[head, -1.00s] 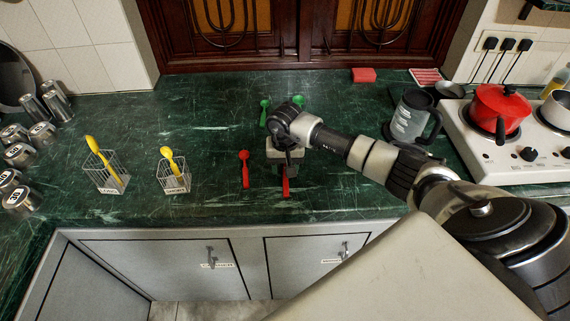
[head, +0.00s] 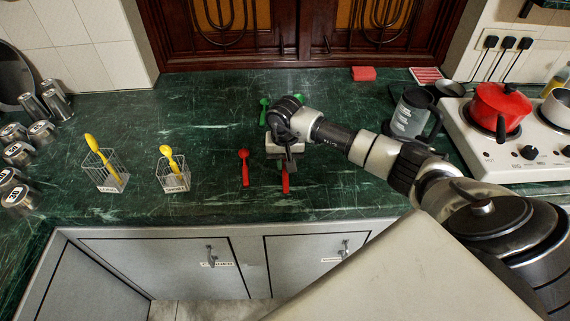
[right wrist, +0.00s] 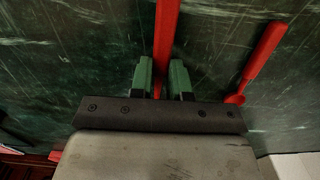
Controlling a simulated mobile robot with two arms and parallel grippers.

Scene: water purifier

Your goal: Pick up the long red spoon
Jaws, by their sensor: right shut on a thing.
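The long red spoon (right wrist: 166,35) is between the two fingers of my right gripper (right wrist: 161,78) in the right wrist view. The gripper is shut on its handle, and the wrist hides its far end. In the head view, the handle of this spoon (head: 286,184) shows below my right gripper (head: 287,164), at the counter. A second red spoon (head: 245,169) lies just to the left, apart from the gripper. It also shows at the right in the right wrist view (right wrist: 262,52). My left gripper is not in view.
Green spoons (head: 265,110) lie behind the gripper, partly hidden. Two wire baskets (head: 174,183) with yellow utensils stand to the left. A dark mug (head: 411,116) and a stove (head: 520,140) with a red pot (head: 498,105) are at right. The counter between baskets and red spoons is clear.

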